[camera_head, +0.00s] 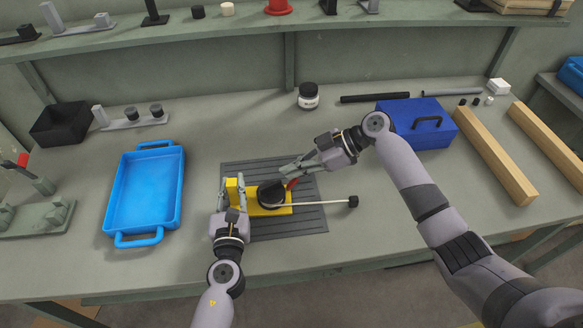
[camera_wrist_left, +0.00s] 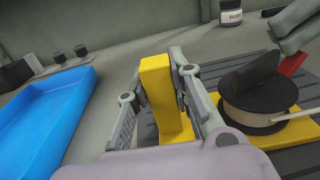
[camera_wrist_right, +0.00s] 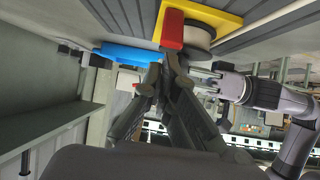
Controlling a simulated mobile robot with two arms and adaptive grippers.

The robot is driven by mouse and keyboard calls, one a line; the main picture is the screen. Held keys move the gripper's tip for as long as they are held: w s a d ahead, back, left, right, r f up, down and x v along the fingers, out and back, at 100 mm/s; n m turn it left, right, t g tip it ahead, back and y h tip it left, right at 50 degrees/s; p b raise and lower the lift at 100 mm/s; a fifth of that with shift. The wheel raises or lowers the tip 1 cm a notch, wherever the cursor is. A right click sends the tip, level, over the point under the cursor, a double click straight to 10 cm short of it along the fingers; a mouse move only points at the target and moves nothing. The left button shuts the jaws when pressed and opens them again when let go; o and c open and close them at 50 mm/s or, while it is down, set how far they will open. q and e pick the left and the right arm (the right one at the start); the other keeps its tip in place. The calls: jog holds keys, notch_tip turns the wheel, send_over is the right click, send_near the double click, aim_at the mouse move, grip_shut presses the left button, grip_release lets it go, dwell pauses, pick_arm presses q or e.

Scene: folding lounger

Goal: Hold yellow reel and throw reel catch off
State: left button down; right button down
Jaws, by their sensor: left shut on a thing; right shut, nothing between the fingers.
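The yellow reel (camera_head: 284,210) lies on a dark grooved mat (camera_head: 300,222), with an upright yellow block (camera_wrist_left: 158,85) at its left end. Its round drum has a black top (camera_head: 270,192), and a pale rod or line runs right to a black end piece (camera_head: 353,201). My left gripper (camera_head: 235,190) is shut on the yellow block, one finger on each side. The red catch (camera_wrist_right: 172,28) sticks up beside the drum; it also shows in the left wrist view (camera_wrist_left: 293,63). My right gripper (camera_head: 285,172) is shut and empty, its tips close to the catch; contact is unclear.
A blue tray (camera_head: 122,198) stands left of the mat. A blue toolbox (camera_head: 410,137) and wooden beams (camera_head: 492,155) are at the right. A small jar (camera_head: 308,97) stands behind the mat. The bench front is clear.

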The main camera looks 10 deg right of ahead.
pick_arm(q)
jog(key=shift+s+f, duration=0.1)
jog(key=shift+f, duration=0.35)
pick_arm(e)
jog(key=shift+s+d+r, duration=0.1)
jog(key=shift+d+r, duration=0.1)
jog(key=shift+d, duration=0.55)
jog(key=d+f+v, duration=0.1)
jog(key=v, duration=0.9)
jog(key=shift+f, duration=0.25)
jog(key=shift+a, duration=0.1)
pick_arm(q)
jog(key=c, duration=1.8)
grip_release()
jog(key=shift+o, duration=1.3)
jog(key=shift+r, duration=0.15)
jog(key=shift+o, duration=1)
jog(key=shift+r, duration=0.1)
